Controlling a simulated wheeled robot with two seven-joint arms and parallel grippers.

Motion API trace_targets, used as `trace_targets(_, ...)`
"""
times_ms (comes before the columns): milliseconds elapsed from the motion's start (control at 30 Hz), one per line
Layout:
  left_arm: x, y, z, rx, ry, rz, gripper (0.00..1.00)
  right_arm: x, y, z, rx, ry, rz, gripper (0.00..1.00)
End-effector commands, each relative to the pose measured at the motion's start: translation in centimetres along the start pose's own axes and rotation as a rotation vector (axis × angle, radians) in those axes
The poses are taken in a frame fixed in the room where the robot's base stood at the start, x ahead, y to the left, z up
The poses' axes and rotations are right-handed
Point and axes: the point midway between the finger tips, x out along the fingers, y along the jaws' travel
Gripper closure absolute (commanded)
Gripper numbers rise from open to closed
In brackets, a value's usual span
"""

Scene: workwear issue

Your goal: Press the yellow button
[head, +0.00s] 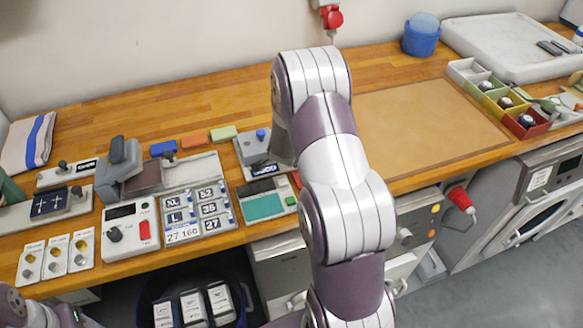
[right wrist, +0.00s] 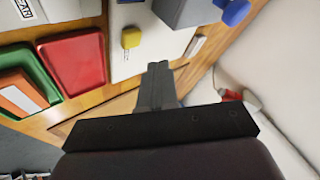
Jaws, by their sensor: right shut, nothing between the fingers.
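The yellow button (right wrist: 131,38) shows in the right wrist view as a small rounded block on a pale plate. My right gripper (right wrist: 158,70) is shut and empty. Its fingertips are just below and right of the button in that view, with a visible gap in the picture; their height over the plate is hard to judge. In the head view my right arm covers the button and the fingers. My left gripper is out of view; only a piece of my left arm shows at the lower left corner.
A control box with a red switch (head: 144,230) stands on the wooden bench. A tan mat (head: 425,125) lies clear.

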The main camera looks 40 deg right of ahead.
Motion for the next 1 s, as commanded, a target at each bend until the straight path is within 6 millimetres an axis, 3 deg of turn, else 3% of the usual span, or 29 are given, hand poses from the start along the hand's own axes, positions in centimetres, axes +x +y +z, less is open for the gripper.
trace_targets(33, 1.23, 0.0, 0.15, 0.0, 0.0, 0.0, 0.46, 0.92, 0.66, 0.66, 0.0, 0.0, 0.0, 1.0)
trace_targets(167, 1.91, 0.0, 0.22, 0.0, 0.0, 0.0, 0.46, 1.49, 1.05, 1.05, 0.001, 0.001, -0.001, 1.0)
trace_targets(1000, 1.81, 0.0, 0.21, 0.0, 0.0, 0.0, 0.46, 1.45, 1.03, 1.02, 0.0, 0.001, -0.001, 1.0)
